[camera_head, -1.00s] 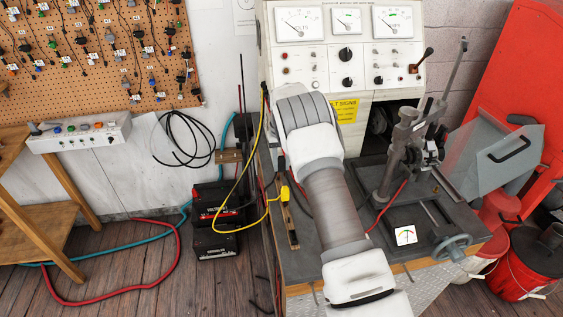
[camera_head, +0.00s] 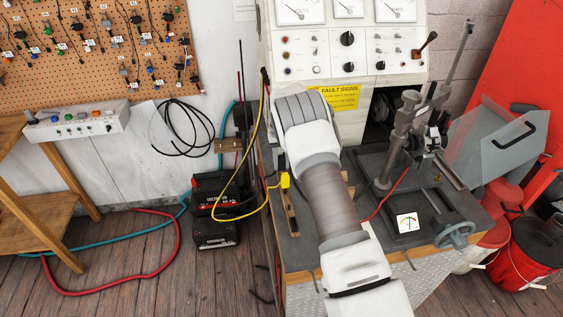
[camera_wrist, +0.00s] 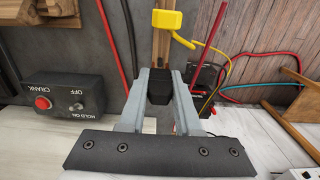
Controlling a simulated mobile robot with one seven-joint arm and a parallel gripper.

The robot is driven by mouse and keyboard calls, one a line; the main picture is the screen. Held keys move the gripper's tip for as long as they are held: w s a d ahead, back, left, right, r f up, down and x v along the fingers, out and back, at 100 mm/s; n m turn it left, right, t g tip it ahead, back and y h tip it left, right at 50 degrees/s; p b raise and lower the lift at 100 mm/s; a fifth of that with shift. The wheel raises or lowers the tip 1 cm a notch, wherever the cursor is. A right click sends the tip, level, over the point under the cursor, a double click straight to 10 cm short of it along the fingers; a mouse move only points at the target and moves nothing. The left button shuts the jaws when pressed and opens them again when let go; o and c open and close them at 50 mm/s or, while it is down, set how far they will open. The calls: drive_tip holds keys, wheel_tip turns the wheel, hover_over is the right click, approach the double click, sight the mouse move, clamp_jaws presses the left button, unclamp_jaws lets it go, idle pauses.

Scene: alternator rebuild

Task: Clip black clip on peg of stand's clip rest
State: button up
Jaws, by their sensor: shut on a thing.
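My gripper (camera_wrist: 159,76) shows in the wrist view with its two grey fingers closed on a dark block-like thing, the black clip (camera_wrist: 159,90). The clip sits between the fingers, in front of a narrow wooden strip, the clip rest (camera_wrist: 161,48). I cannot tell whether the clip touches the rest, and no bare peg shows clearly. A yellow clip (camera_wrist: 167,21) sits higher on the strip with its yellow lead. In the head view the yellow clip (camera_head: 285,181) and wooden rest (camera_head: 291,214) show left of my arm, which hides my gripper and the black clip.
A dark crank switch box (camera_wrist: 65,96) with a red button stands left in the wrist view. Red cables run beside the rest. In the head view, black batteries (camera_head: 214,197) stand left of the bench, and a drill-like post (camera_head: 398,140) stands right of my arm.

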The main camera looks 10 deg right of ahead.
drive_tip(key=shift+f+b, duration=0.5)
drive_tip(key=shift+f, duration=0.35)
drive_tip(key=o, duration=1)
drive_tip(key=shift+r, duration=0.15)
wheel_tip(320, 180, up, 8)
drive_tip(key=p, duration=0.3)
drive_tip(key=shift+r, duration=0.15)
